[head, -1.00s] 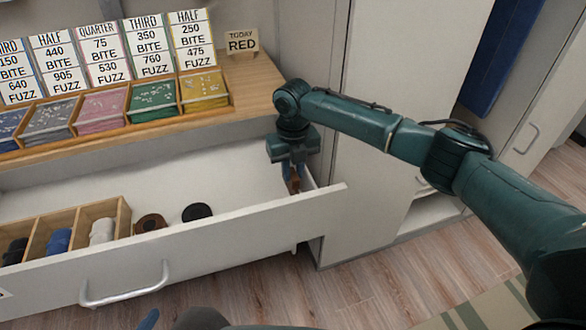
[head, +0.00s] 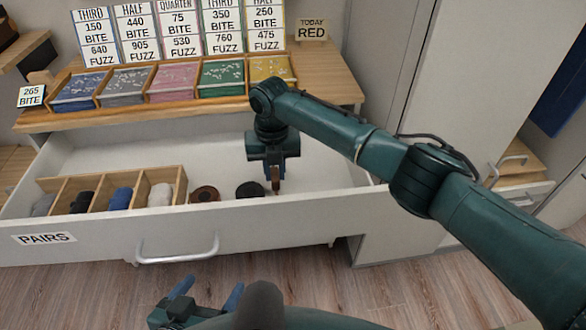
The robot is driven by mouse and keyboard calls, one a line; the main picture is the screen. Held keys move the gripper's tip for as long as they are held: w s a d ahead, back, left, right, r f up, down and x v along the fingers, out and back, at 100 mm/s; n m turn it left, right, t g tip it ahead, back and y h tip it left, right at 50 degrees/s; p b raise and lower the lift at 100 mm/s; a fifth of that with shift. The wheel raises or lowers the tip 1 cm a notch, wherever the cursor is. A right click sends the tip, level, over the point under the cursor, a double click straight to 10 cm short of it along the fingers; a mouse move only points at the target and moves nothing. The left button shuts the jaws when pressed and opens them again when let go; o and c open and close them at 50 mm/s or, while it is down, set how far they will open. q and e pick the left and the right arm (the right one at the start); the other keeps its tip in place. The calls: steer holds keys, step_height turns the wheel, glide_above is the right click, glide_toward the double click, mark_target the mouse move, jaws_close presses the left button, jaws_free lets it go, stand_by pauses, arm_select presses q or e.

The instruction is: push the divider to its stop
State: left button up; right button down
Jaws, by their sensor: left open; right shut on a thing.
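The open drawer (head: 90,228) holds a wooden insert (head: 177,172) at its left, whose upright dividers part off dark, blue and white rolled items. I cannot tell which upright is the task's divider. My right gripper (head: 274,184) points down inside the drawer, right of the insert and beside a black roll (head: 250,190). It is shut on a small brown thing (head: 275,177), mostly hidden by the fingers; I cannot tell what it is. My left gripper (head: 207,292) is open and empty, low in front of the drawer.
A brown roll (head: 205,194) lies between the insert and the black roll. The drawer's right end is bare. Above the drawer, a wooden shelf (head: 320,88) carries trays of coloured cards and signs. A cabinet (head: 435,90) stands to the right.

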steer(key=shift+a, duration=0.55)
steer(key=c, duration=1.6)
jaws_free()
steer(key=shift+d, duration=0.1)
step_height(320, 180, up, 13)
steer(key=shift+p, duration=0.4)
steer(key=shift+s, duration=0.1)
